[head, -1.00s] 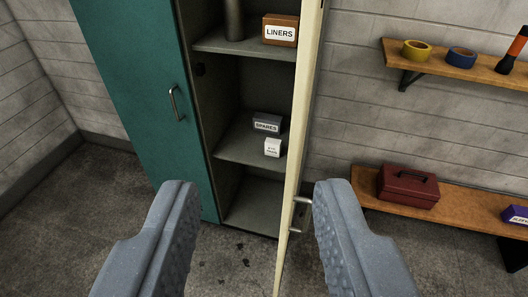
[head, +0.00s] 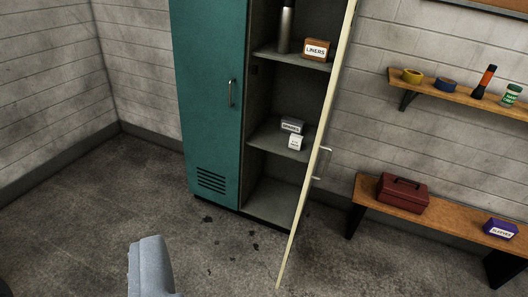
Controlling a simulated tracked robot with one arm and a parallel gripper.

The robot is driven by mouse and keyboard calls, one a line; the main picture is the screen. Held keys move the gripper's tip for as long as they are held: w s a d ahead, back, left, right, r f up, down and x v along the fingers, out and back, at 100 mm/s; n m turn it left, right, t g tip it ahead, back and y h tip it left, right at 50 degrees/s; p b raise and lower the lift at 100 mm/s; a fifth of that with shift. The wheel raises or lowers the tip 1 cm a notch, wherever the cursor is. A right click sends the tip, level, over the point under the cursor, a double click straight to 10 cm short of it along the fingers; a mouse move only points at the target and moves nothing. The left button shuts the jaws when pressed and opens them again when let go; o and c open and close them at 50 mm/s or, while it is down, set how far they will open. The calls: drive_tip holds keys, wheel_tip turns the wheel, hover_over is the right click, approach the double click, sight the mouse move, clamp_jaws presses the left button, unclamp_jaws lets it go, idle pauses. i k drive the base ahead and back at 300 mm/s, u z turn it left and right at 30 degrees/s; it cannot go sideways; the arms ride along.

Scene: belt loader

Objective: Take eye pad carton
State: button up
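The white eye pad carton (head: 296,142) stands on the middle shelf of the open locker, near its front right, in front of the grey SPARES box (head: 291,125). Its small label is hardly legible now. One grey finger of my gripper (head: 151,262) shows at the bottom left of the view. The other finger cannot be made out, so the opening does not show. The gripper is well short of the locker, and nothing is seen in it.
The teal locker (head: 208,110) has a cream door (head: 318,160) standing open on the right, between the shelves and the bench (head: 445,222). A LINERS box (head: 316,50) and a metal flask (head: 286,28) stand on the upper shelf. A red box (head: 402,193) is on the bench.

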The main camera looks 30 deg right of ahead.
sight(295, 142)
drive_tip(key=u, duration=0.4)
drive_tip(key=i, duration=2.15)
drive_tip(key=z, duration=0.75)
drive_tip(key=i, duration=1.1)
drive_tip(key=z, duration=1)
drive_tip(key=i, duration=0.4)
drive_tip(key=z, duration=0.25)
